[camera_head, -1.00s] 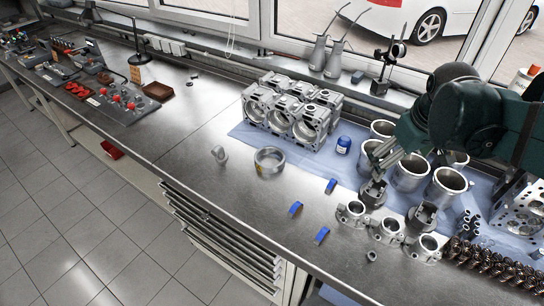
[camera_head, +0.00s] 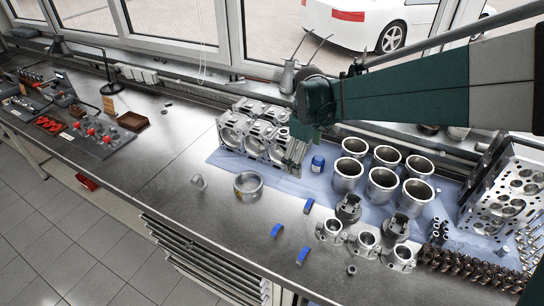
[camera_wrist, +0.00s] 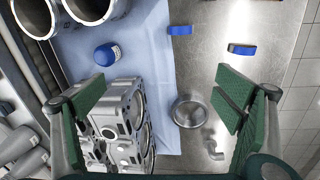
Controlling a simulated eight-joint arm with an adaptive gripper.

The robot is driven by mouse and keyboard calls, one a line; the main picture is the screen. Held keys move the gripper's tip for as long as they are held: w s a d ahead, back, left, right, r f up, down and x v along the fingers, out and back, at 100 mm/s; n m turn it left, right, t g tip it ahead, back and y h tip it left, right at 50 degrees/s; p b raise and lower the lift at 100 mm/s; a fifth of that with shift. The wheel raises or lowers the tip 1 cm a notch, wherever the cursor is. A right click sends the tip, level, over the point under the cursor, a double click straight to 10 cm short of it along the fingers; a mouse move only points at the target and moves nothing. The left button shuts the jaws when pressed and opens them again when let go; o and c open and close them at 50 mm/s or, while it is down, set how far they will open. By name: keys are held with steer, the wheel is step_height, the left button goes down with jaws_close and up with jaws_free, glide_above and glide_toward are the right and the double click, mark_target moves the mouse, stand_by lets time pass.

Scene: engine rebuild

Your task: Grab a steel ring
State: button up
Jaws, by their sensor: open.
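A wide, shiny steel ring (camera_head: 237,190) lies on the bare metal bench, left of the blue mat and in front of the engine block. It also shows in the wrist view (camera_wrist: 176,117), right of centre and between my fingers in the picture. My gripper (camera_head: 296,150) is in the air near the right end of the engine block, to the right of and behind the ring. In the wrist view my gripper (camera_wrist: 165,95) has its two green-padded fingers wide apart with nothing held between them.
The engine block (camera_head: 262,148) stands beneath and left of my gripper. A blue-capped jar (camera_head: 318,164), several cylinder liners (camera_head: 382,187) and piston parts stand to the right. A small metal part (camera_head: 198,182) lies left of the ring. Blue bearing shells (camera_head: 277,230) lie in front. The bench's left middle is clear.

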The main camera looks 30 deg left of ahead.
steer(key=s+a+f+n+p, duration=0.1)
steer(key=a+f+n+p, duration=0.3)
steer(key=a, duration=0.8)
steer(key=n+g+h+p, duration=0.1)
steer(key=n, duration=0.1)
glide_toward(250, 187)
steer(key=r, duration=0.1)
steer(key=shift+a+r, duration=0.1)
steer(key=shift+a, duration=0.25)
steer(key=shift+w, duration=0.1)
steer(key=shift+d+f, duration=0.15)
steer(key=shift+f, duration=1.15)
steer(key=shift+f, duration=0.1)
steer(key=shift+w+d+f+p, duration=0.1)
steer(key=shift+f+p, duration=0.1)
steer(key=shift+f, duration=1.05)
steer(key=shift+w+d+f+p, duration=0.1)
steer(key=shift+d+f+p, duration=0.1)
steer(key=shift+f, duration=1.05)
